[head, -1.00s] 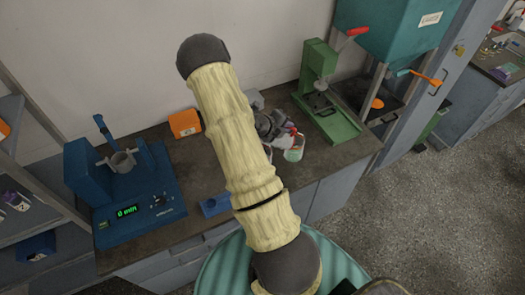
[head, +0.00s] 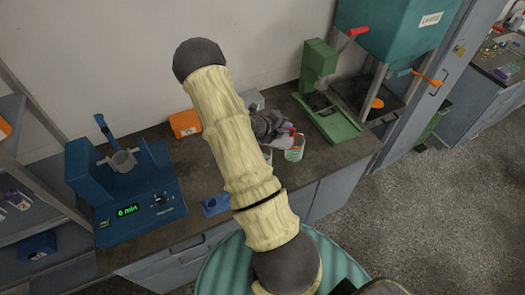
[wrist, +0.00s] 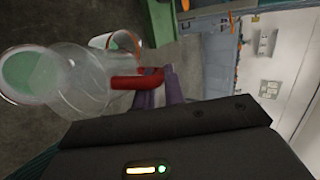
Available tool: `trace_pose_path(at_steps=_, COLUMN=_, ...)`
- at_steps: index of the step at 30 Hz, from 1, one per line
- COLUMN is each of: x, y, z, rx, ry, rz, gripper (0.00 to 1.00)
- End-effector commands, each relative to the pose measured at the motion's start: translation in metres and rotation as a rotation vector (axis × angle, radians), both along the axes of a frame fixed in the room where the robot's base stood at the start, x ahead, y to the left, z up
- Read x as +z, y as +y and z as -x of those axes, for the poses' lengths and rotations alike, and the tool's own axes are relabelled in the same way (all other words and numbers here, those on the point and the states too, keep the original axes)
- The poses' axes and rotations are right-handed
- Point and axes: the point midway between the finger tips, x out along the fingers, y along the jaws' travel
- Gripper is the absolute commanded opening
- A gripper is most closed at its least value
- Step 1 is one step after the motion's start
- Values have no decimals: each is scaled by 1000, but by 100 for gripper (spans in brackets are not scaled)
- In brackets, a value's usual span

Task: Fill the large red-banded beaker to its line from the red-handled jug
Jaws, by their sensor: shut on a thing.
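My gripper (wrist: 162,84) is shut on the red handle of the clear jug (wrist: 85,78), which shows in the wrist view with its body reaching to the left. A pale green disc shows at the jug's left end; I cannot tell whether it is liquid in it or something behind. A beaker with a red band (head: 295,149) stands on the bench just right of my gripper (head: 268,125) in the head view. It also shows beyond the jug in the wrist view (wrist: 121,42). Its liquid level and line cannot be read. My arm hides part of the bench.
A blue shaker (head: 120,190) reading 0 min stands on the bench at left. An orange box (head: 185,123) and a small blue block (head: 215,205) lie nearer the middle. A green press (head: 328,100) stands right of the beaker, close behind it.

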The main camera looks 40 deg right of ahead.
Motion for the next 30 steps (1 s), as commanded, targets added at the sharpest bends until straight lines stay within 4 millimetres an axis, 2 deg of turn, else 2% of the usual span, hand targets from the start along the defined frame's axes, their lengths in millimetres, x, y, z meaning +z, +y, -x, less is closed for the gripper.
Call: trace_pose_path(at_steps=30, x=0, y=2, z=-2, rx=-2, ry=24, rz=46, gripper=0)
